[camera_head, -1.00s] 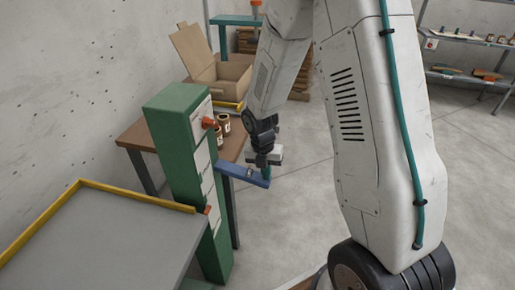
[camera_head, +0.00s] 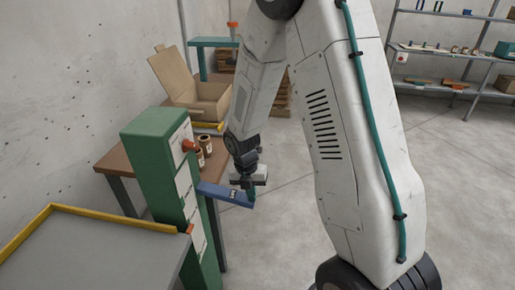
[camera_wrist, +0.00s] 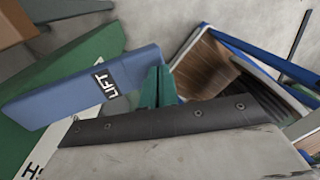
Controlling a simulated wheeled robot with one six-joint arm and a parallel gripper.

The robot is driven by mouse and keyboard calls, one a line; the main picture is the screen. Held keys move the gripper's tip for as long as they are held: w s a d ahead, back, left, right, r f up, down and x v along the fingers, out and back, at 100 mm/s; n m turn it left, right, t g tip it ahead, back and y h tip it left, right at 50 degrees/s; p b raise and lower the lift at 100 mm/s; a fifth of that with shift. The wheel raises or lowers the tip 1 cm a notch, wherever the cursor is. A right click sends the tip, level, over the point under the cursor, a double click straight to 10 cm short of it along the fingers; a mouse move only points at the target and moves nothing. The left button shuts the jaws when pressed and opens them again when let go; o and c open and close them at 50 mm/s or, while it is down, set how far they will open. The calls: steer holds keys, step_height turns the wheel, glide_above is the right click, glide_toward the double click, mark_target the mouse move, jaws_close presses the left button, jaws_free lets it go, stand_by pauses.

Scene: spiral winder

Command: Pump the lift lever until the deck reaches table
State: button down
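The blue lift lever (camera_head: 224,193) sticks out to the right from the green column (camera_head: 155,150). Its LIFT label shows in the wrist view, where the lever (camera_wrist: 75,85) slants up to the right. My gripper (camera_head: 250,190) points down at the lever's outer end. In the wrist view, teal finger parts (camera_wrist: 158,88) sit close together against that end; whether they grip it is unclear. The grey deck (camera_head: 90,262) with a yellow rim lies left of the column. The brown table (camera_head: 115,163) stands behind the column, above the deck in the picture.
Two brown jars (camera_head: 205,146) stand on the table, and an open cardboard box (camera_head: 195,90) is behind it. Orange markers (camera_head: 188,146) show on the column's face. Shelves (camera_head: 450,55) stand at the back right. The floor to the right is clear.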

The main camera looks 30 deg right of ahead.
steer(key=s+d+r, duration=0.1)
steer(key=d+r, duration=0.1)
steer(key=r, duration=0.9)
steer(key=s+d+r, duration=0.2)
steer(key=r, duration=0.9)
steer(key=shift+s+r, duration=0.25)
steer(key=shift+d, duration=0.1)
stand_by(0.9)
steer(key=s+a+r+m, duration=0.2)
steer(key=s+m, duration=0.5)
steer(key=m, duration=0.2)
steer(key=s+a+r+m+t, duration=0.1)
steer(key=s+a+r+m, duration=0.1)
steer(key=s+m, duration=0.5)
steer(key=s+a+r+m+t+y, duration=0.1)
steer(key=s+a+r+m, duration=0.1)
steer(key=s+a+m, duration=0.2)
steer(key=s+m, duration=0.3)
steer(key=m, duration=0.4)
steer(key=shift+a+r+m, duration=0.25)
steer(key=shift+r+m, duration=0.05)
steer(key=shift+r, duration=0.05)
steer(key=shift+a, duration=0.15)
